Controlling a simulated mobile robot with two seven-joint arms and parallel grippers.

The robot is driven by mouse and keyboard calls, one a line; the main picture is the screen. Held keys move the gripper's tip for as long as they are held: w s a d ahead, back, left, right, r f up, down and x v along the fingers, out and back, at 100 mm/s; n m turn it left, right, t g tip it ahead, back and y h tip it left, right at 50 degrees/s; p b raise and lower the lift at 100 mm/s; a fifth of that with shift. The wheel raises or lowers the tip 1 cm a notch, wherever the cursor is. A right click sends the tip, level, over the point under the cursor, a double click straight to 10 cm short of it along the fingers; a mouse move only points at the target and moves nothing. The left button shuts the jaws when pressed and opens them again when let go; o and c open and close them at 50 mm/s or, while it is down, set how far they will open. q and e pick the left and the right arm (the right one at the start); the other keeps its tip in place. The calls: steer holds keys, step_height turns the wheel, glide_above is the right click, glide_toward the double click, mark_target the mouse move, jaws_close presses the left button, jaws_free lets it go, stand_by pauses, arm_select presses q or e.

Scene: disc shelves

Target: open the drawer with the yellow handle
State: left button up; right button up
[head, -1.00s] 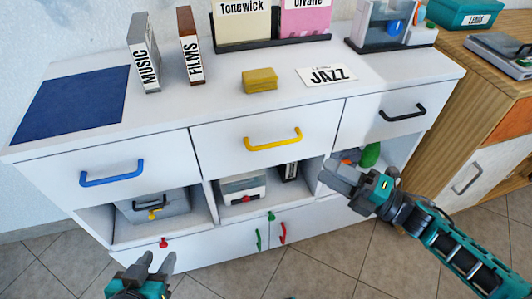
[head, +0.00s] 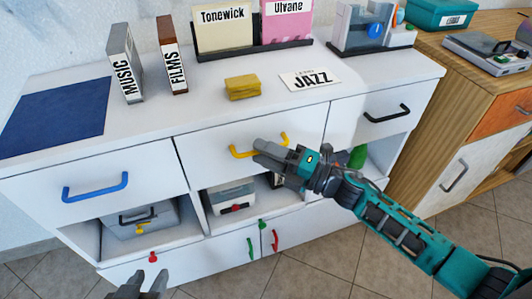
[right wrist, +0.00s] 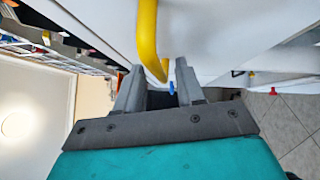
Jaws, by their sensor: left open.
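The yellow handle (head: 240,153) is on the white middle drawer (head: 205,150), whose front looks flush with the cabinet. My right gripper (head: 266,154) is at the right part of this handle and hides some of it. In the right wrist view the fingers (right wrist: 160,82) are apart, and the lower end of the yellow handle (right wrist: 149,40) shows between their tips. I cannot tell whether they touch it. My left gripper (head: 140,286) is open and empty at the bottom edge of the head view, in front of the cabinet's lower left.
The left drawer has a blue handle (head: 95,190), the right one a black handle (head: 387,115). Open compartments below hold a grey box (head: 140,222) and a white device (head: 232,197). A yellow block (head: 242,88) and a JAZZ card (head: 310,79) lie on top. A wooden cabinet (head: 440,120) stands right.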

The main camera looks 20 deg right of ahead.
steer(key=shift+c, duration=0.3)
jaws_close()
stand_by(0.4)
